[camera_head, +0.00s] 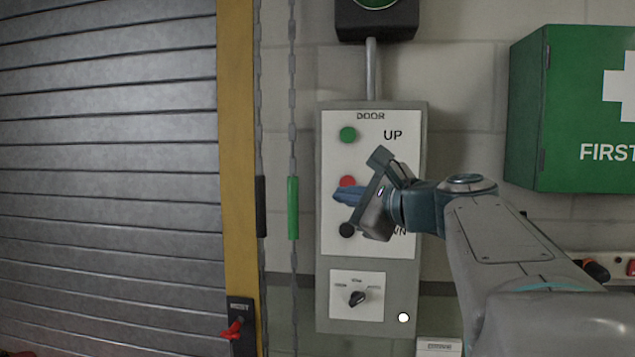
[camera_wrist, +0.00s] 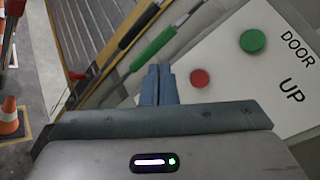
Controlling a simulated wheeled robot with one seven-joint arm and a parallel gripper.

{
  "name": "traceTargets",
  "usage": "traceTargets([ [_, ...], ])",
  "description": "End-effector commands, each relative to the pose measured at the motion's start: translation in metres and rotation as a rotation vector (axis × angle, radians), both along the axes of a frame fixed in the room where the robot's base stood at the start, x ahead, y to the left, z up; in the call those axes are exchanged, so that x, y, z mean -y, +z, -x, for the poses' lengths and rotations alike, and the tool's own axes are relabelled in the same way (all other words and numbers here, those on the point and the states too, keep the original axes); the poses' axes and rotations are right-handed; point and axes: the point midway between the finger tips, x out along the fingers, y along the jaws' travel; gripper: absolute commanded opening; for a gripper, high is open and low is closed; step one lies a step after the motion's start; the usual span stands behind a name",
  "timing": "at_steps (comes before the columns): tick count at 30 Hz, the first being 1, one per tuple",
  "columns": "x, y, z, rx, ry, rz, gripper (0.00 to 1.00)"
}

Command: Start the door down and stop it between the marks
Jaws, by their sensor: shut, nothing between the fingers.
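The door control box (camera_head: 325,290) hangs on the wall, with a green UP button (camera_head: 347,134) at the top, a red button (camera_head: 347,182) in the middle and a black button (camera_head: 347,230) below beside a partly covered label. My gripper (camera_head: 338,195) is shut and empty in front of the box, over the lower part of the red button. In the wrist view the shut fingers (camera_wrist: 158,84) point toward the panel, left of the red button (camera_wrist: 200,78); the green button (camera_wrist: 253,41) is farther right. Contact cannot be told. The slatted roller door (camera_head: 110,160) fills the left; no marks are clearly visible.
A yellow door frame (camera_head: 237,130) and hanging chains with a green sleeve (camera_head: 293,207) stand left of the box. A red-handled switch (camera_head: 234,329) is low on the frame. A selector knob (camera_head: 357,298) sits below the buttons. A green first aid cabinet (camera_head: 527,120) is at right.

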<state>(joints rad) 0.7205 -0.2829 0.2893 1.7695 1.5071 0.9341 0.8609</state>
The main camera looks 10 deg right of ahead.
Motion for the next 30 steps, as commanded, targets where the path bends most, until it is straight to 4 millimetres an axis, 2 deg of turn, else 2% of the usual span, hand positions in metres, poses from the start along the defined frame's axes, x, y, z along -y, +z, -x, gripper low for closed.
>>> traceTargets([
  [9,0.002,0.0,0.0,-0.001,-0.004,0.0,0.0],
  [14,0.005,0.001,-0.008,-0.001,-0.005,-0.001,0.0],
  [30,0.026,0.001,-0.073,0.0,-0.002,-0.002,0.0],
])
